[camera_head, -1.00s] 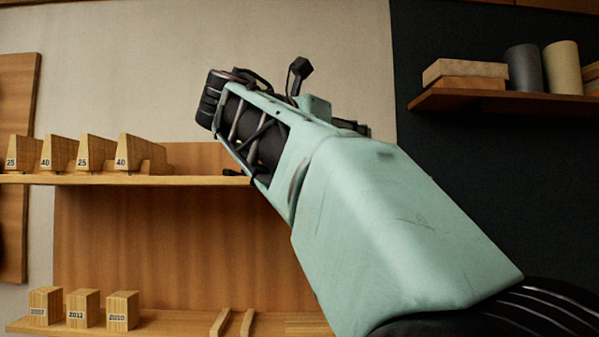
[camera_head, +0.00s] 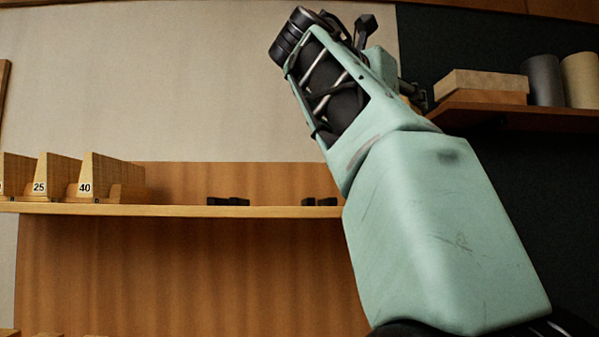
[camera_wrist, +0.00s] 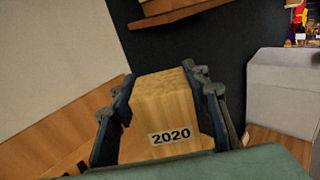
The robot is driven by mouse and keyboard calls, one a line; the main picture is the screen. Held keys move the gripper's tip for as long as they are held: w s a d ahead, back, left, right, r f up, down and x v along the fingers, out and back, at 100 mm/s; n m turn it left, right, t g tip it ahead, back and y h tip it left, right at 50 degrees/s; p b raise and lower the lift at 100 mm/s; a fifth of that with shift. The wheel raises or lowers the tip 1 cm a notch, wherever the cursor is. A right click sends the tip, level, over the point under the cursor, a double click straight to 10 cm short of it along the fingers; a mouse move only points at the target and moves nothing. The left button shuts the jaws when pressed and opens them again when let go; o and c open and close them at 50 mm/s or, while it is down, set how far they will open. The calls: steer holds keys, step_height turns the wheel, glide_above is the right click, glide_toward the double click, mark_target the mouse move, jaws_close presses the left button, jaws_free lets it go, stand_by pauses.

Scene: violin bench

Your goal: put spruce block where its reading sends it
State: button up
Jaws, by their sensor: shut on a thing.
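My gripper (camera_wrist: 158,80) is shut on a pale wooden block (camera_wrist: 162,103) with end grain on top, taken to be the spruce block. A white label on the block's near face reads 2020. One blue-and-grey finger lies on each side of it. In the head view my arm rises across the right half, and the gripper's fingers and the block cannot be made out there.
A wooden shelf (camera_head: 180,210) bears wedge-shaped wooden pieces labelled 25 (camera_head: 57,176) and 40 (camera_head: 98,178), plus small dark items (camera_head: 228,201). Its middle is largely clear. A higher shelf (camera_head: 520,117) at right holds stacked boards (camera_head: 482,85) and rolls (camera_head: 543,80).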

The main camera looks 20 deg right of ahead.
steer(key=shift+w+d+f, duration=0.35)
steer(key=shift+w+f, duration=0.8)
steer(key=shift+f, duration=0.5)
steer(key=shift+w+d+f, duration=0.35)
steer(key=shift+w+f, duration=0.8)
steer(key=shift+f, duration=0.5)
steer(key=shift+w+d+f, duration=0.35)
steer(key=shift+w+f, duration=0.8)
steer(key=shift+f, duration=0.5)
steer(key=shift+f, duration=0.2)
steer(key=o, duration=1.2)
steer(key=shift+o, duration=0.2)
steer(key=shift+r, duration=0.2)
